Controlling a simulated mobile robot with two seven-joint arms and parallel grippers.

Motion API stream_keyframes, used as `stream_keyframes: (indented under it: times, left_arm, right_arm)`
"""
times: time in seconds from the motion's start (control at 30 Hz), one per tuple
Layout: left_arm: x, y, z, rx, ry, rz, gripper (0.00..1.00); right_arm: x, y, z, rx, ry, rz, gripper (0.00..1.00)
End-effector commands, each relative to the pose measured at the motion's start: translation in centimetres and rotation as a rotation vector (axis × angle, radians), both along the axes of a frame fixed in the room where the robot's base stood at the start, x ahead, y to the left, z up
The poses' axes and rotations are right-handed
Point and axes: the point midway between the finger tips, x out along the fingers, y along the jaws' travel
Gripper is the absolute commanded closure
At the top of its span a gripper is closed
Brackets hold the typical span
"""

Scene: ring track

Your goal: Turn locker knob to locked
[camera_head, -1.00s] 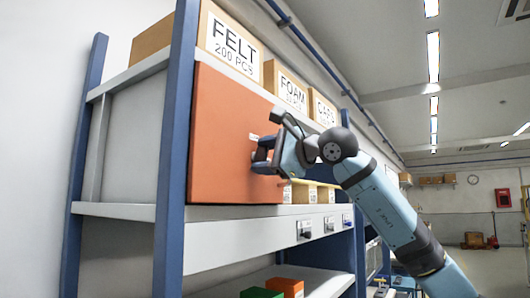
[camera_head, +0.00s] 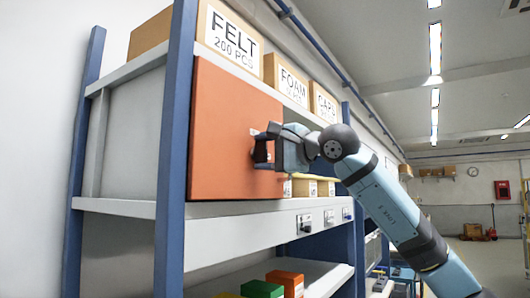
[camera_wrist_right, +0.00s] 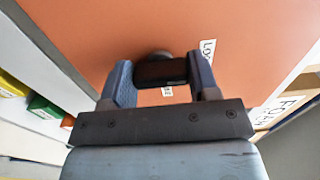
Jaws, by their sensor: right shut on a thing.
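The locker door (camera_head: 225,125) is a flat orange panel in the shelf unit, seen closed over its left part. My right gripper (camera_head: 262,148) is at the right side of the door. In the right wrist view its two fingers (camera_wrist_right: 163,78) are shut on the dark locker knob (camera_wrist_right: 160,71), one on each side. A white label starting with "LO" (camera_wrist_right: 207,50) is on the door beside the knob, partly cut off by a finger. Another small label (camera_wrist_right: 167,91) shows between the fingers. My left gripper is not in view.
Cartons marked FELT (camera_head: 232,35), FOAM (camera_head: 287,80) and CAPS (camera_head: 324,104) stand on the top shelf. Blue uprights (camera_head: 175,150) frame the unit. Green (camera_head: 262,290) and orange boxes sit below.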

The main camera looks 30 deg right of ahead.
Motion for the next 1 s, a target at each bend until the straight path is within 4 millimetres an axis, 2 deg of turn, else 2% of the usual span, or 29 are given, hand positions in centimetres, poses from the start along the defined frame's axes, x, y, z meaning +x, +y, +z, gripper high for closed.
stream_keyframes:
  times: [0.2,0.23,0.3,0.33,0.67,0.83,1.0]
  left_arm:
    - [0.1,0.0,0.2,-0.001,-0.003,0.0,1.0]
    - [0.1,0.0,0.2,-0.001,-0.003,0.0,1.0]
    - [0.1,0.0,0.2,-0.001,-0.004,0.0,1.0]
    - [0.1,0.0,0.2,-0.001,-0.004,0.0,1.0]
    - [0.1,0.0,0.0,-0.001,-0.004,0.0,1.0]
    - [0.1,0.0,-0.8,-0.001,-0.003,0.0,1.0]
    - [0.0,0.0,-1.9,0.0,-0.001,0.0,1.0]
  right_arm:
    - [0.0,0.0,0.0,-0.002,-0.001,0.0,0.68]
    - [0.0,0.0,0.0,-0.002,-0.001,0.0,0.38]
    - [0.0,0.0,0.0,-0.002,-0.001,0.0,0.22]
    - [0.0,0.0,0.0,-0.002,-0.001,0.0,0.19]
    - [-0.4,-0.2,-0.1,-0.001,-0.001,-0.001,0.19]
    - [-2.6,-1.2,-0.2,-0.001,-0.003,-0.003,0.19]
    - [-6.3,-2.7,-0.3,-0.001,-0.004,-0.003,0.19]
